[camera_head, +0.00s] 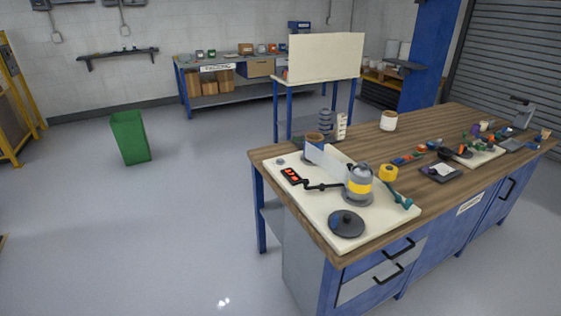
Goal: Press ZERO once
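A small black unit with a red lit display (291,175) sits on a cream board (318,214) at the near left end of the wooden bench. A small round grey piece (280,161) lies on the board just behind the display. No ZERO label can be read at this size, so I cannot tell which part is the ZERO button. A dark arm or cable runs right from the display to a grey cylinder with a yellow band (358,184). My gripper is not in view.
A dark round disc (346,223) lies on the board's front. A pale upright plate (328,164), yellow roll (388,173) and brown cup (314,138) stand close by. Several small items crowd the bench's right end. The grey floor to the left is open, with a green bin (130,138).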

